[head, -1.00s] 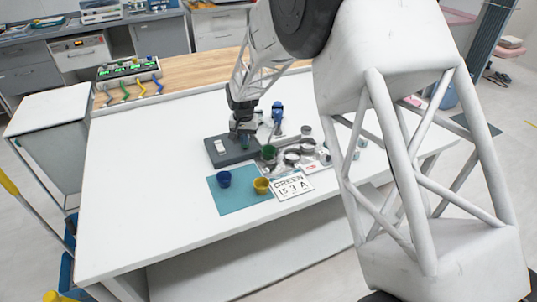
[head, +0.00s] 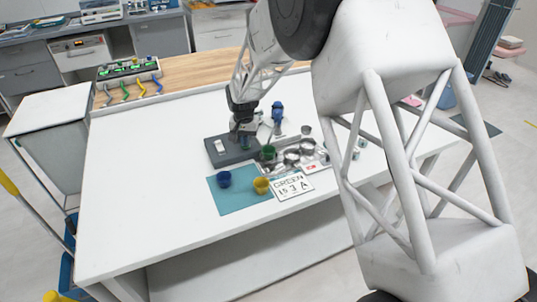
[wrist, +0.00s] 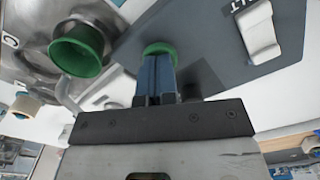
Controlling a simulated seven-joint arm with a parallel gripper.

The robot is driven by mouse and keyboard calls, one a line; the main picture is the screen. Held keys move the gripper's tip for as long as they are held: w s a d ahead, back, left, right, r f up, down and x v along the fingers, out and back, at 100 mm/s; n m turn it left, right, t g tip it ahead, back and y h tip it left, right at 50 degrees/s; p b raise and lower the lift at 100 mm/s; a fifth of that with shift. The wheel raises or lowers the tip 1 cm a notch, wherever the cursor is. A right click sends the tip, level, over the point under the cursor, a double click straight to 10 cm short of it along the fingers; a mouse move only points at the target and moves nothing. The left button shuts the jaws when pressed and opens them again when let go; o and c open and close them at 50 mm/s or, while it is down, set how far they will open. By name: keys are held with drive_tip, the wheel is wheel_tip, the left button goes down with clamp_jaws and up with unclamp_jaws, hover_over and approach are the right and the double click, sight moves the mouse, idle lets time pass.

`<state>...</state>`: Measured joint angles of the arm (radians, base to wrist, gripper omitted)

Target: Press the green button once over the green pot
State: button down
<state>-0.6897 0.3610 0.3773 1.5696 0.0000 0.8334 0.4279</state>
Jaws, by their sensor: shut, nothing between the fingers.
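My gripper (wrist: 157,60) is shut and empty, pointing down at the grey control box (head: 246,155). In the wrist view its fingertips are at the green button (wrist: 160,48) and cover part of it; I cannot tell whether they touch or press it. In the head view my gripper (head: 240,138) is over the right part of the box, and the button is mostly hidden. The green pot (wrist: 78,50) stands just beside the box, at the tray's left end; the head view shows it too (head: 268,153).
A metal tray (head: 322,160) with grey cups lies right of the box. A white rocker switch (wrist: 262,30) is on the box. Blue (head: 224,179) and yellow (head: 261,186) pots stand on a teal mat (head: 235,201), beside a card reading GREEN (head: 292,187). The table's left side is clear.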

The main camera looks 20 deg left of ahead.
drive_tip(key=shift+r, duration=1.4)
drive_tip(key=shift+r, duration=0.15)
drive_tip(key=shift+r, duration=2.9)
drive_tip(key=shift+d, duration=0.1)
